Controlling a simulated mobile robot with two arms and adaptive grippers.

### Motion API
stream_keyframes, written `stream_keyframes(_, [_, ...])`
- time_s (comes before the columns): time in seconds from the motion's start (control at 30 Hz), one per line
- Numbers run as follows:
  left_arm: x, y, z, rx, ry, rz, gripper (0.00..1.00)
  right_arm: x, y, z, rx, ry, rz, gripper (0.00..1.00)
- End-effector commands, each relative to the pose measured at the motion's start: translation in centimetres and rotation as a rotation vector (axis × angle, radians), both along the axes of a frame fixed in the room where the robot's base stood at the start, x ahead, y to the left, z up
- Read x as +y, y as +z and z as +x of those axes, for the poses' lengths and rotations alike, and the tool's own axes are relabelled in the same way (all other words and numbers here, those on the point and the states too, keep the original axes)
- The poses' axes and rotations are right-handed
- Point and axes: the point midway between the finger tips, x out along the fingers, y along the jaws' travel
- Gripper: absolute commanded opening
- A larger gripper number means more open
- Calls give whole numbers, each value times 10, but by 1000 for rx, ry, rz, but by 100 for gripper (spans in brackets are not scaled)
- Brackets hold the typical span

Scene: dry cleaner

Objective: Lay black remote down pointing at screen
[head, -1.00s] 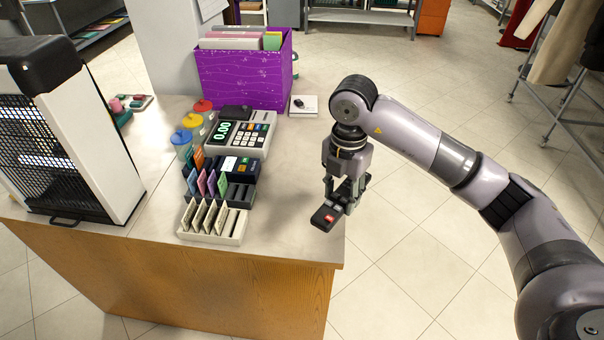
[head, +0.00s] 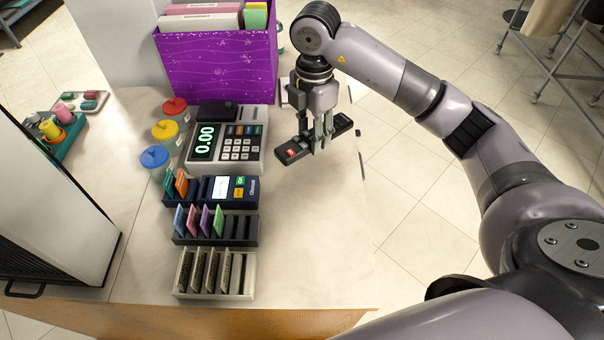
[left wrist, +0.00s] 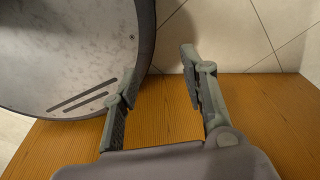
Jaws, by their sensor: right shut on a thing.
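The black remote (head: 293,151), with a red button near its left end, is in my right gripper (head: 321,146). The fingers are shut across its middle. It lies lengthwise from lower left to upper right, right of the cash register (head: 237,144), over the counter's right part. I cannot tell whether it touches the counter. The register's lit screen (head: 205,142) reads 0.00. My left gripper (left wrist: 160,82) is open and empty in the left wrist view, in front of a wooden panel. It is not in the head view.
A purple box (head: 218,70) of folders stands behind the register. A card terminal (head: 228,190), a dark card rack (head: 240,228) and a pale rack (head: 214,291) line up in front. The counter (head: 315,240) is clear right of the racks.

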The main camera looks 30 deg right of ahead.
Motion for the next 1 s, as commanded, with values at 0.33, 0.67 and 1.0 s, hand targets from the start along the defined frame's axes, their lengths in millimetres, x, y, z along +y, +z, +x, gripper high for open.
stream_keyframes(0.33, [4, 11, -47, 67, 1, 6, 40, 0, -75, -3, 8, -1, -1, 1])
stream_keyframes(0.67, [3, 21, -31, 43, -1, 4, 40, 0, -147, -3, 4, 0, -2, 1])
stream_keyframes(1.0, [2, 27, -20, 26, -2, 3, 40, 0, -187, -3, 4, -1, -1, 1])
